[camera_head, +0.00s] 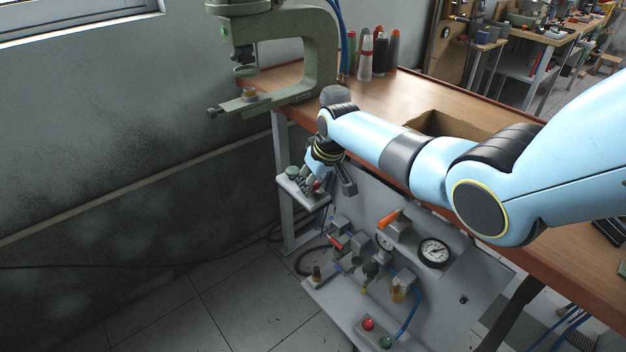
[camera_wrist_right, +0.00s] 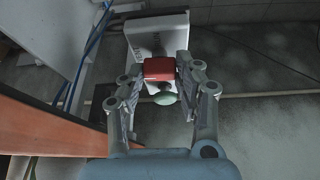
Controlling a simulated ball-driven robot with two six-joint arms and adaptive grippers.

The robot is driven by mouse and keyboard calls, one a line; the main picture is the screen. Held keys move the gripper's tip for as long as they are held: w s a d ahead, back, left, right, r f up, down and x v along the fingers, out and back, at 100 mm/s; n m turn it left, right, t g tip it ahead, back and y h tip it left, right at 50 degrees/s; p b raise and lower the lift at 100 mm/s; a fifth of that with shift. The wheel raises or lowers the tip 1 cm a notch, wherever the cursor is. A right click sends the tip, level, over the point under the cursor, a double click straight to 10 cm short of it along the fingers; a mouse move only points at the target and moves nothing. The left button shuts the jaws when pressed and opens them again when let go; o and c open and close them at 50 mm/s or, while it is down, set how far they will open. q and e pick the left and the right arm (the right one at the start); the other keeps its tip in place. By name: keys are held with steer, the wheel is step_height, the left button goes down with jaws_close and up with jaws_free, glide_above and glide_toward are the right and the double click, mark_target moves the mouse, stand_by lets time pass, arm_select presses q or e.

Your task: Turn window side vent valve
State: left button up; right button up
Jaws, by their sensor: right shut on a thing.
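My right gripper (camera_head: 316,181) reaches down past the table's edge to a small grey-white box (camera_head: 290,187) on the window side. In the right wrist view, my right gripper (camera_wrist_right: 161,73) has a finger on each side of a red block-like part (camera_wrist_right: 159,69) and is shut on it. A round green part (camera_wrist_right: 165,98) sits just beside it; it also shows in the head view (camera_head: 292,172). The panel's valves include an orange handle (camera_head: 388,218) and a red handle (camera_head: 335,242), both apart from the gripper. My left gripper is out of view.
The sloped grey panel (camera_head: 455,300) carries gauges (camera_head: 434,252) and a lower red button (camera_head: 368,324) and green button (camera_head: 385,342). A green press (camera_head: 318,50), several bottles (camera_head: 380,55) and an open carton (camera_head: 447,124) stand on the wooden table (camera_head: 420,88).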

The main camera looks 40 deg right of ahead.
steer(key=shift+n, duration=0.4)
steer(key=o, duration=1.1)
steer(key=shift+o, duration=0.2)
steer(key=shift+r, duration=0.15)
steer(key=v, duration=1.1)
steer(key=shift+s+d+r, duration=0.25)
steer(key=shift+r, duration=0.1)
